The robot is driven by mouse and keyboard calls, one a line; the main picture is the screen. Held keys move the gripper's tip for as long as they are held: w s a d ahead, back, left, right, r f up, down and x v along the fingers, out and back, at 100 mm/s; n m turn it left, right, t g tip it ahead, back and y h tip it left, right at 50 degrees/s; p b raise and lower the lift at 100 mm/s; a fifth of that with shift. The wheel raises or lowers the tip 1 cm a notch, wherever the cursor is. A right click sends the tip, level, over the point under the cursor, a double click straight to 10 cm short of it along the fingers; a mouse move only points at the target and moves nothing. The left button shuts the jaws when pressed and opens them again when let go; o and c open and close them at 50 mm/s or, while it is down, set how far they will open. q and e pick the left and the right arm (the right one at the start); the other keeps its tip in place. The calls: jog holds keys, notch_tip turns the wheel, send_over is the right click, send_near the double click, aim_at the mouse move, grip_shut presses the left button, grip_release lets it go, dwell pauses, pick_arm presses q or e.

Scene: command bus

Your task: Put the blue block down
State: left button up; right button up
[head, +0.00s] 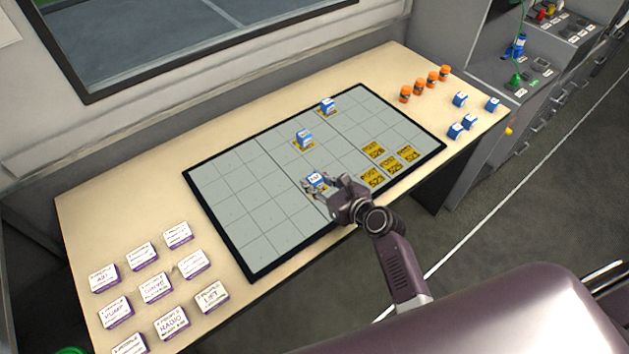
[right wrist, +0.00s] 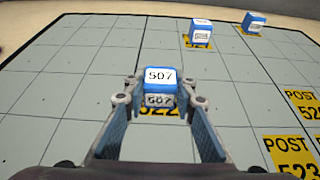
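The blue block (head: 315,179) has a white top label. In the right wrist view, the block (right wrist: 160,78) reads 507 and sits upright over a yellow tile (right wrist: 144,111) on the gridded board. My right gripper (head: 317,187) reaches over the board's near edge. The block hides part of the tile. My left gripper is not in view.
Two more blue blocks (head: 304,138) (head: 327,106) stand farther back on the board (head: 240,215). Yellow POST tiles (head: 373,177) lie to the right. Orange cylinders (head: 418,87) and several blue blocks (head: 459,99) stand at the table's right end, white label blocks (head: 155,286) at the left.

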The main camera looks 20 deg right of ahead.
jog(key=o, duration=0.4)
jog(key=shift+o, duration=0.2)
jog(key=shift+r, duration=0.2)
jog(key=v, duration=1.2)
jog(key=shift+f, duration=0.1)
